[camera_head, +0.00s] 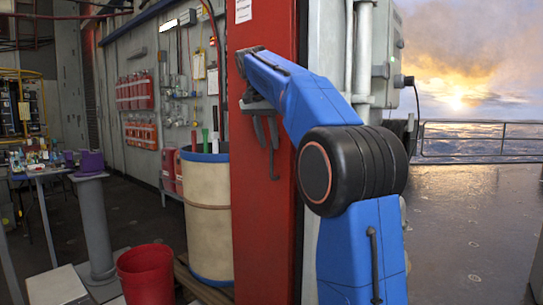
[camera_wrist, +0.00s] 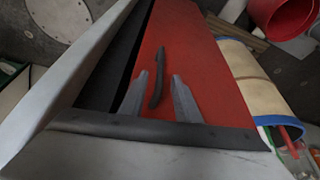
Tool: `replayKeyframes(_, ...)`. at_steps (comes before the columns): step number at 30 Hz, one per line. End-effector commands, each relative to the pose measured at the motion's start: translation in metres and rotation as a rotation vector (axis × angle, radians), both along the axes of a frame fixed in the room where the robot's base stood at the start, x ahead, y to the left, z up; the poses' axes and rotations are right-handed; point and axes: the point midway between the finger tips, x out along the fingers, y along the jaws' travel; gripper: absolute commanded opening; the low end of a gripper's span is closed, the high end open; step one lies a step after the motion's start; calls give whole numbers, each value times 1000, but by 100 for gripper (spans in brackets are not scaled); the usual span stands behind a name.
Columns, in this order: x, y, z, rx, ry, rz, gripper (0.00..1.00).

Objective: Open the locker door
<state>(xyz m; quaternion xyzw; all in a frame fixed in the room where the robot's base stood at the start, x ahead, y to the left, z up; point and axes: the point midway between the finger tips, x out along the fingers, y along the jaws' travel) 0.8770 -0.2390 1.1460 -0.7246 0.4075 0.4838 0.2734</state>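The red locker door (camera_head: 262,215) stands upright in the middle of the head view, and its face fills the middle of the wrist view (camera_wrist: 205,65). A dark bar handle (camera_head: 272,168) is on it, also seen in the wrist view (camera_wrist: 156,82). My gripper (camera_head: 268,144) is in front of the door at the handle's upper part. In the wrist view my gripper (camera_wrist: 161,76) has its two grey fingers apart, one on each side of the handle, with gaps visible. A dark strip runs along the door's left side there; I cannot tell whether it is an opening.
A cream barrel with a blue rim (camera_head: 206,220) stands close to the door's left. A red bucket (camera_head: 146,274) and a grey pedestal with a purple object (camera_head: 96,230) are further left. Open floor (camera_head: 475,225) and a railing (camera_head: 480,140) lie at right.

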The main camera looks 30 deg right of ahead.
Motion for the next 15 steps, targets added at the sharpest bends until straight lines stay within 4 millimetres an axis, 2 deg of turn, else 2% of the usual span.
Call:
replayKeyframes(7, 8, -13, -37, 0, 2, -1, 30)
replayKeyframes(15, 12, -19, -54, 0, 1, 0, 30)
